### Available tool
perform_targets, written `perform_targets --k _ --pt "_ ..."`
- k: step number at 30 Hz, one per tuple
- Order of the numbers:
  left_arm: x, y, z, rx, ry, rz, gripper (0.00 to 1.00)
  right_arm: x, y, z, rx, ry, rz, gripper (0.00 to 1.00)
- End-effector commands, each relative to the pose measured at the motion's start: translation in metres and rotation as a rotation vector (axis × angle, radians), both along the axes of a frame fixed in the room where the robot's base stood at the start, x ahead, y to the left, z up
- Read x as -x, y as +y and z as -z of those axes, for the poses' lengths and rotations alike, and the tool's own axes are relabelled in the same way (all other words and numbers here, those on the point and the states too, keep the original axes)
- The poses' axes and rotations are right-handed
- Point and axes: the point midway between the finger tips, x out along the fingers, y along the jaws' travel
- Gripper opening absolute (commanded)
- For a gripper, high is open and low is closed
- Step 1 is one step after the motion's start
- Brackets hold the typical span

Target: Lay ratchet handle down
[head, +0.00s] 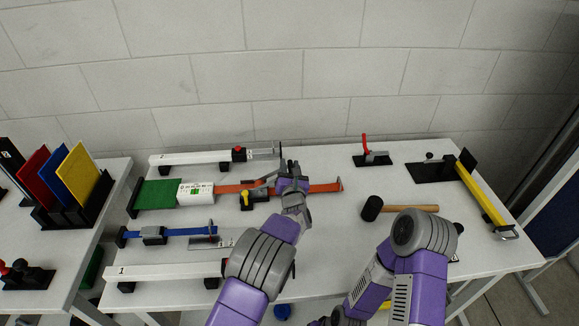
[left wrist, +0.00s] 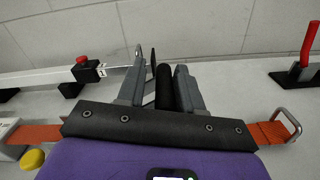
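The orange strap (head: 235,188) runs across the table, with a ratchet in its middle. My left gripper (head: 288,168) is over the ratchet and hides most of it in the head view. In the left wrist view the black ratchet handle (left wrist: 165,88) stands between the two fingers of my left gripper (left wrist: 162,80). It is close to the right finger, with a gap on the left finger's side, so the gripper looks open around it. My right arm is bent at the lower right of the head view, and its fingers are not visible.
A white box (head: 196,192) and green mat (head: 156,194) lie left of the strap. A yellow-knobbed part (head: 246,198) is just in front. A mallet (head: 400,208) lies right. A blue strap (head: 185,233) lies nearer.

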Motion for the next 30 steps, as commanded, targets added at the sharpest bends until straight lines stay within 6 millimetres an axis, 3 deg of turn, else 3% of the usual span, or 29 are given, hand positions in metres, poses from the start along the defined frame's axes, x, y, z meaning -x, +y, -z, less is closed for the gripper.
perform_targets --k 14,24,30 --pt "0.007 0.0 -0.002 -0.003 -0.002 0.0 0.44 0.0 0.0 -0.001 0.0 0.0 0.0 0.44" --pt "0.054 0.0 -0.001 -0.004 0.001 0.002 0.44 0.0 0.0 -0.007 0.0 0.0 0.0 0.44" --pt "0.072 0.0 -0.001 -0.003 -0.001 0.0 0.44 0.0 0.0 -0.009 0.0 0.0 0.0 0.44"
